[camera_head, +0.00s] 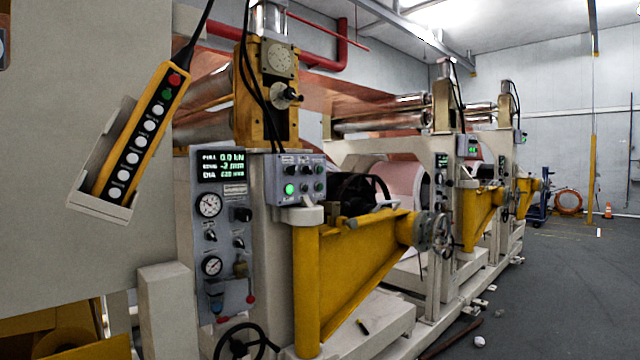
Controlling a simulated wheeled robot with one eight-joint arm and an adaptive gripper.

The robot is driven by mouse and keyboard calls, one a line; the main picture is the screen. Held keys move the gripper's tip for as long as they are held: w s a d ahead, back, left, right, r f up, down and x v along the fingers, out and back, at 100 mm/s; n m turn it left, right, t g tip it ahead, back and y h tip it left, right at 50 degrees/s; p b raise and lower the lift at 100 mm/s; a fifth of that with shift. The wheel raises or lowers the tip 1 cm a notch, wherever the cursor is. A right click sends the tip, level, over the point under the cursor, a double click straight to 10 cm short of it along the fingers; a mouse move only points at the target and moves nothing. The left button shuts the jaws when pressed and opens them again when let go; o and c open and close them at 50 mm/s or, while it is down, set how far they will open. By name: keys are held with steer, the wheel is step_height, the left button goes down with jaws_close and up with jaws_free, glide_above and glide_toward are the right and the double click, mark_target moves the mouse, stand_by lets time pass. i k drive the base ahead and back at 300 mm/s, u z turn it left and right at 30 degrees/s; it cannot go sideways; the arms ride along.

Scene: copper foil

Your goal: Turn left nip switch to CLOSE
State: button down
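No label reading nip or CLOSE is legible, so I cannot tell which control is the left nip switch. A small grey control box (312,198) on the nearest machine stand carries several dark knobs or switches and a lit green button (289,188). Left of it, a tall grey panel (225,285) has a lit display (222,166), two round gauges and dark knobs, one at its upper right (243,214) and a smaller one below (238,240). Switch positions are too small to read. My gripper is not in view.
A yellow pendant (140,132) with several buttons sits in a holder at left. A yellow swing arm (355,262) with a handwheel (441,234) juts out below the control box. A black handwheel (240,343) is low in front. Open grey floor (570,290) lies at right.

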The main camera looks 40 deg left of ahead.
mark_target(291, 171)
steer(key=u, duration=0.05)
steer(key=i, duration=3.05)
steer(key=u, duration=3.75)
